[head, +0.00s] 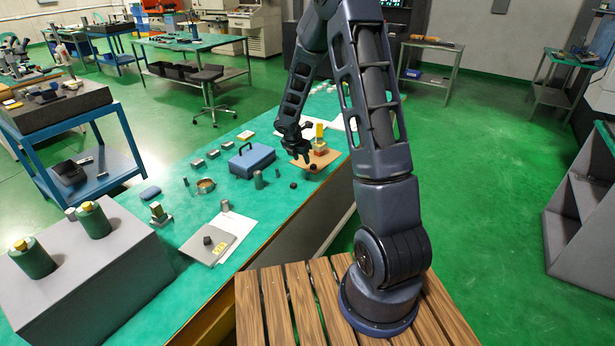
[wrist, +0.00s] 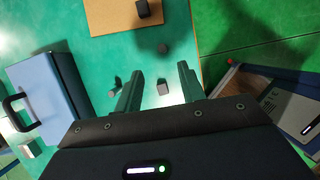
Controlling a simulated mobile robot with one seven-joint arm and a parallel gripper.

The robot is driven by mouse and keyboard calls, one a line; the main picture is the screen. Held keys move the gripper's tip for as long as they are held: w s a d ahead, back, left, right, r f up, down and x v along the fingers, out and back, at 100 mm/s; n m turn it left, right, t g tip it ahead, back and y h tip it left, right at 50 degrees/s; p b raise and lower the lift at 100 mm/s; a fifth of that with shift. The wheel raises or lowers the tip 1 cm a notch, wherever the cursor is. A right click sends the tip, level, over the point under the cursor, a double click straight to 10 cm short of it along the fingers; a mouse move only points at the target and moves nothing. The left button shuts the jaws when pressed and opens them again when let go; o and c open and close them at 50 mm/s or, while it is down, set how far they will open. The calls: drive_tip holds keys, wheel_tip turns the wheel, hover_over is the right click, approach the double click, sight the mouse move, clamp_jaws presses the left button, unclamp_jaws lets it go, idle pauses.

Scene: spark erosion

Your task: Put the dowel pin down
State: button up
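My gripper (head: 300,155) hangs over the green bench mat beside the blue toolbox. In the wrist view its two dark green fingers (wrist: 160,88) are spread wide, with nothing touching both of them. A small grey piece (wrist: 163,88) shows in the gap between the fingers, apart from each. A thin grey pin (wrist: 117,84) stands close to the left finger; it looks most like the dowel pin, but I cannot be sure. A small upright pin (head: 278,173) also shows on the mat in the head view.
The blue toolbox (wrist: 45,95) stands close on the left. A tan board (wrist: 112,22) with a dark block (wrist: 142,9) lies ahead. Another dark piece (wrist: 162,48) is on the mat. A grey cylinder (head: 259,180) stands near the toolbox. The bench edge is to the right.

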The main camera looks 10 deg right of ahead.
sight(307, 171)
drive_tip(key=shift+x, duration=5.35)
drive_tip(key=shift+s+d, duration=0.1)
drive_tip(key=shift+s, duration=0.05)
clamp_jaws()
